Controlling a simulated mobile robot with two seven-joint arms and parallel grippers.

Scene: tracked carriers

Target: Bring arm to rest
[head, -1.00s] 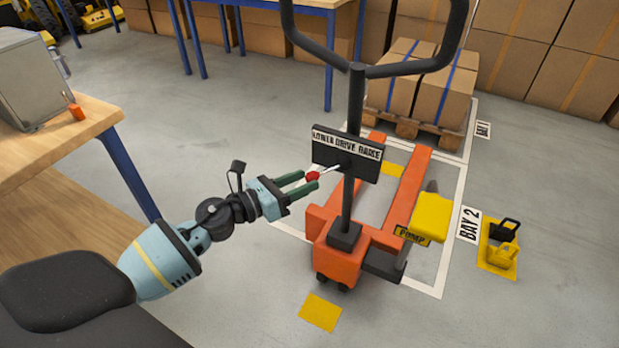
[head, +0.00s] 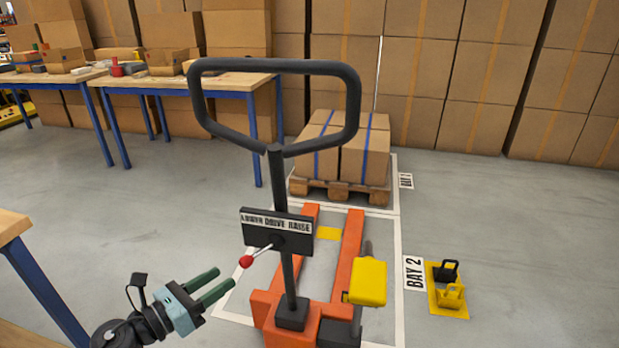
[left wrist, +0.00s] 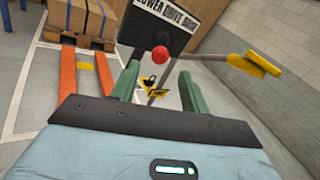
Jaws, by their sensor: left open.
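My left gripper (head: 213,288) is open, with its two green fingers apart and empty, at the lower left of the head view. The orange pallet jack (head: 341,258) stands to its right, with a black loop handle (head: 350,108) on top. A lever with a red knob (head: 246,262) sticks out from the LOWER DRIVE RAISE plate (head: 277,229), just above and beyond the fingertips, apart from them. In the left wrist view the red knob (left wrist: 160,53) shows between and beyond the green fingers. My right gripper is not in view.
A pallet (head: 340,192) with strapped cartons stands beyond the forks in a white-lined bay. A yellow pedal (head: 367,281) is at the jack's right. A yellow floor plate (head: 447,303) with black and yellow blocks lies by BAY 2. Workbenches (head: 232,80) stand back left; open floor lies right.

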